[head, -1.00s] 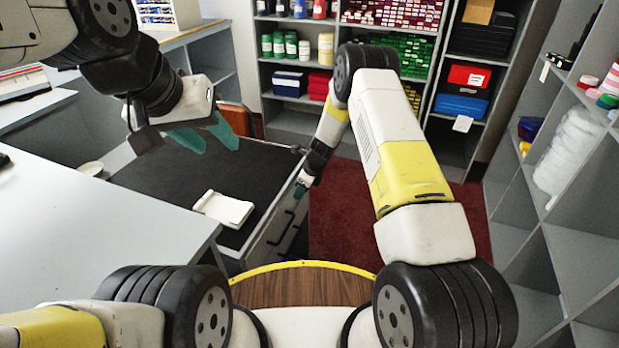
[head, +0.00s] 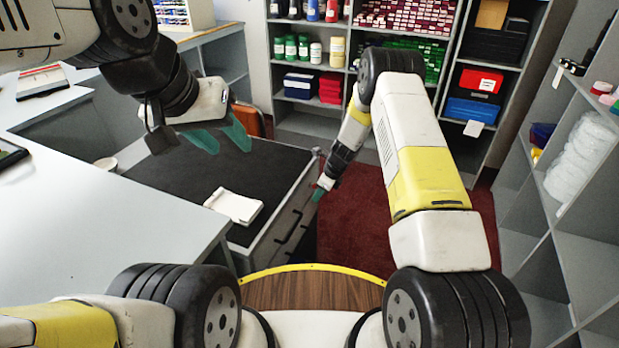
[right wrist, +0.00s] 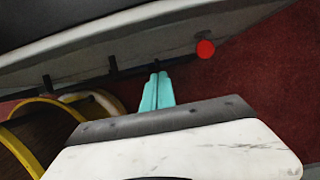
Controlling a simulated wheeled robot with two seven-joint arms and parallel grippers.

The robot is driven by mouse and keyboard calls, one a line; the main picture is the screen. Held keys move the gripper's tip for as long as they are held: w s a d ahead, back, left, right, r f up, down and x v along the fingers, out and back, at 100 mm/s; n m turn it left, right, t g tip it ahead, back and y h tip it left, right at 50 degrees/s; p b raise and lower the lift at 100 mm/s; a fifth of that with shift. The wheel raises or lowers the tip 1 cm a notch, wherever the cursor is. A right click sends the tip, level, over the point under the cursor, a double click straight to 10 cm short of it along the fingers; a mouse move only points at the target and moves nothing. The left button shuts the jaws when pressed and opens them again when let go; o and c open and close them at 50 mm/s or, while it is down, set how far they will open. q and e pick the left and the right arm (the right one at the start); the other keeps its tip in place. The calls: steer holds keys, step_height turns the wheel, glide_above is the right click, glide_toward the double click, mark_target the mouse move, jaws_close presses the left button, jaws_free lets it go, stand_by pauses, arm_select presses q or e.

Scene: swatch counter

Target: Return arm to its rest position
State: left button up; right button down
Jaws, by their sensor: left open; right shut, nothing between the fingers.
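My left gripper (head: 221,139) hangs at the upper left in the head view, above the dark-topped cabinet. Its two teal fingers are spread apart with nothing between them. My right gripper (head: 318,194) points down beside the cabinet's right side, over the red floor. In the right wrist view its teal fingers (right wrist: 157,90) lie together with nothing between them. My right arm reaches forward from the lower right and bends down at its far joint.
A pale counter (head: 80,225) is at left. Shelves (head: 310,110) stand at the back, and a cubby rack (head: 575,265) at right. Red carpet (head: 365,215) lies open between.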

steer(key=s+d+r+n+t, duration=0.1)
steer(key=s+d+r+n, duration=0.2)
steer(key=r, duration=0.9)
steer(key=s+d+r+n, duration=0.1)
steer(key=s+r+n, duration=0.35)
steer(key=r, duration=0.75)
steer(key=s+d+r+n+t, duration=0.1)
steer(key=s+d+r+n, duration=0.3)
steer(key=r, duration=0.8)
steer(key=s+d+r+n+t, duration=0.1)
steer(key=s+r+n, duration=0.2)
steer(key=s, duration=0.5)
steer(key=s+d+r+n+h, duration=0.1)
steer(key=s+d+r+n, duration=0.1)
steer(key=s, duration=0.6)
steer(key=s+d+r+n+t, duration=0.1)
steer(key=s+r+n, duration=0.2)
steer(key=s+n, duration=0.3)
steer(key=shift+s+d+r+t+h, duration=0.15)
steer(key=shift+s+r+t+h, duration=0.2)
steer(key=shift+s, duration=0.7)
steer(key=shift+r+n, duration=0.1)
steer(key=shift+n, duration=0.15)
